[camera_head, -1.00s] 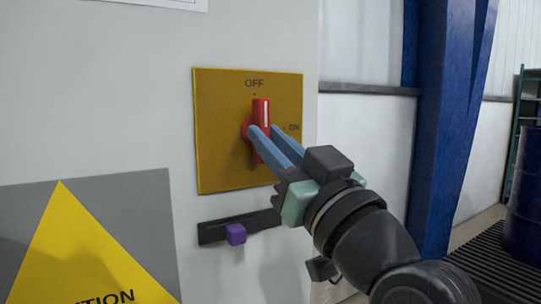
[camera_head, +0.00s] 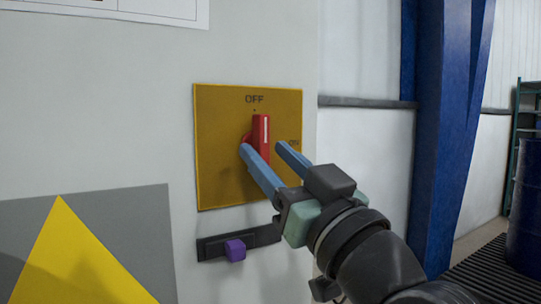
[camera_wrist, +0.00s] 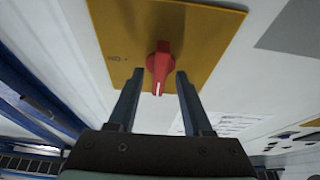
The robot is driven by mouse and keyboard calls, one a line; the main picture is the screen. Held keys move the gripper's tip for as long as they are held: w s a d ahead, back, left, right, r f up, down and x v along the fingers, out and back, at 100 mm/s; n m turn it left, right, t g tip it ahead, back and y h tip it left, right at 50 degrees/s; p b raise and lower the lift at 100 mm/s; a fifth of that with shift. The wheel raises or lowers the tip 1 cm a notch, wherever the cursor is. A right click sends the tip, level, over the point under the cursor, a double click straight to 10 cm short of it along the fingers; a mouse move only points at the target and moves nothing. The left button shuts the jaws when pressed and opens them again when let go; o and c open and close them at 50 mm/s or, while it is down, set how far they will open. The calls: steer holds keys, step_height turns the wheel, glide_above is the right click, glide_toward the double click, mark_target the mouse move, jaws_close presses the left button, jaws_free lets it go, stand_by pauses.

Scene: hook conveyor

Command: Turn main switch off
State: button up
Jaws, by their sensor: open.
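The main switch is a red rotary handle (camera_head: 261,132) on a yellow plate (camera_head: 225,180) marked OFF at the top and ON at the right. The handle stands upright, and its white line points toward OFF. My gripper (camera_head: 264,147) is open, with its two blue fingers apart, one on each side of the lower part of the handle. In the wrist view the red handle (camera_wrist: 159,66) shows between the fingertips, with gaps at both sides. The left finger hides part of the handle's base in the head view.
A purple knob (camera_head: 235,250) on a black slot sits below the plate. A yellow caution sign (camera_head: 75,260) is at lower left. A blue column (camera_head: 435,130) stands to the right, with a blue barrel (camera_head: 525,205) beyond.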

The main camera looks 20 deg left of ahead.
steer(key=v, duration=1.2)
steer(key=shift+d+f, duration=0.15)
steer(key=shift+d, duration=0.05)
steer(key=s+d+r+m+t+h, duration=0.25)
steer(key=r+m+t+h, duration=0.25)
steer(key=t+h, duration=0.25)
steer(key=s+d+r+m+t+h, duration=0.1)
steer(key=d+r+m+t+h, duration=0.2)
steer(key=r+m+t+h, duration=0.45)
step_height(320, 180, up, 29)
steer(key=n+g+h+p, duration=0.1)
steer(key=n+h+p, duration=0.1)
steer(key=p, duration=2.9)
steer(key=shift+s+d+r+h, duration=0.2)
steer(key=shift+s+d+h, duration=0.1)
steer(key=shift+s+d, duration=0.1)
